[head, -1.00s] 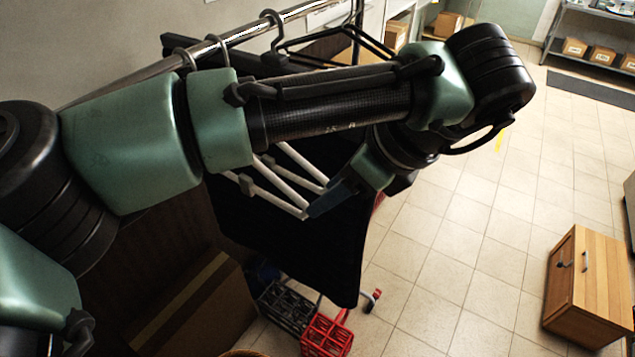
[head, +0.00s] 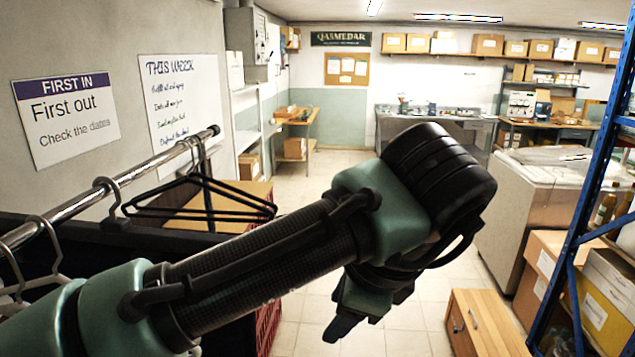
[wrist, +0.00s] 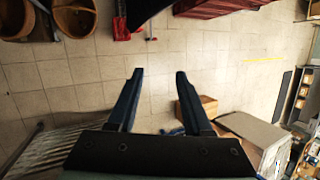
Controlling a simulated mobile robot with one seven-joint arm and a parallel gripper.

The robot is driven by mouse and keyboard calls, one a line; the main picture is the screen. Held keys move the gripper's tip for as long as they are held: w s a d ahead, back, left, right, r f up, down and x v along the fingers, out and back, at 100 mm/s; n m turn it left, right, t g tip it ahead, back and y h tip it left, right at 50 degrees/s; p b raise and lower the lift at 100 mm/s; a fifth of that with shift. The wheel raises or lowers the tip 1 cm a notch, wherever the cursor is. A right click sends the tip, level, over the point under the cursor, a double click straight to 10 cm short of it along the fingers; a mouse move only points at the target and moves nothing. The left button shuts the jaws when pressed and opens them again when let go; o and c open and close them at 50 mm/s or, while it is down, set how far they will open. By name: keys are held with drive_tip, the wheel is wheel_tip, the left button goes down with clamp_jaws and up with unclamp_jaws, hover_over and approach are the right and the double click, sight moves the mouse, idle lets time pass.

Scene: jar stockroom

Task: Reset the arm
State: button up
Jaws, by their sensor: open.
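My arm reaches across the head view from the lower left, bent at a dark joint right of centre. My gripper (head: 343,327) hangs below that joint and only partly shows there. In the wrist view my gripper (wrist: 158,75) has its two dark fingers well apart, with nothing between them but tiled floor. It is open and empty, above the floor.
A metal clothes rail (head: 80,197) with black hangers (head: 205,200) runs close behind my arm on the left. A wooden cabinet (head: 483,322) stands at the lower right, near a blue rack (head: 590,180). Tiled floor (head: 325,185) is open toward the back.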

drive_tip(key=w+d+r+t+h+b, duration=0.2)
drive_tip(key=d+t+h+b, duration=0.3)
drive_tip(key=d, duration=0.8)
drive_tip(key=s+d+r+n+t+h+b, duration=0.2)
drive_tip(key=s+d+r+t+h, duration=0.1)
drive_tip(key=d+r+h, duration=0.6)
drive_tip(key=s+a+r+n+t+b, duration=0.4)
drive_tip(key=a+r+n+t, duration=0.3)
drive_tip(key=a, duration=0.3)
drive_tip(key=s+a+f+n+t+y+b, duration=0.1)
drive_tip(key=s+a+n+t+y, duration=0.1)
drive_tip(key=a+n+y, duration=0.3)
drive_tip(key=s+a+f+n+t+y+b, duration=0.1)
drive_tip(key=s+a+n+t+y+b, duration=0.1)
drive_tip(key=a+n+t+y, duration=0.3)
drive_tip(key=s+a+y, duration=0.1)
drive_tip(key=a, duration=0.2)
drive_tip(key=shift+a+f+n+t, duration=0.3)
drive_tip(key=shift+f+n, duration=0.05)
drive_tip(key=shift+n, duration=0.05)
